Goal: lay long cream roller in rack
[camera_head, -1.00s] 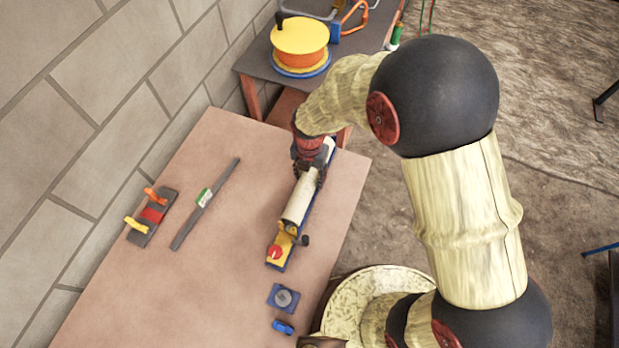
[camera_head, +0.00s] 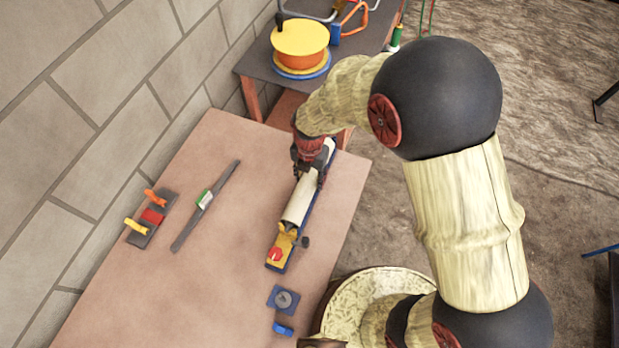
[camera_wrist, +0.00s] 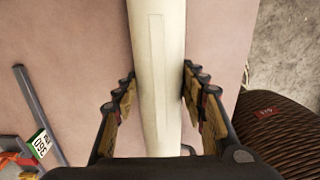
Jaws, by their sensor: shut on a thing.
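The long cream roller (camera_head: 298,204) lies lengthwise over the blue-based rack (camera_head: 313,207) on the table, nearly in line with it. The rack's near end has a yellow part and a red knob (camera_head: 275,254). My gripper (camera_head: 308,181) is shut on the roller near its middle, from above. In the wrist view the roller (camera_wrist: 156,60) runs between my two fingers (camera_wrist: 156,90), with a pad at each side. The gripper hides part of the roller and rack. I cannot tell whether the roller rests fully in the rack.
Left of the rack lie a grey bar with a green-white label (camera_head: 206,199) and a dark block with orange and yellow clips (camera_head: 150,218). A blue square plate (camera_head: 284,299) and small blue piece (camera_head: 283,328) lie nearer. An orange-yellow reel (camera_head: 300,46) stands on the far bench.

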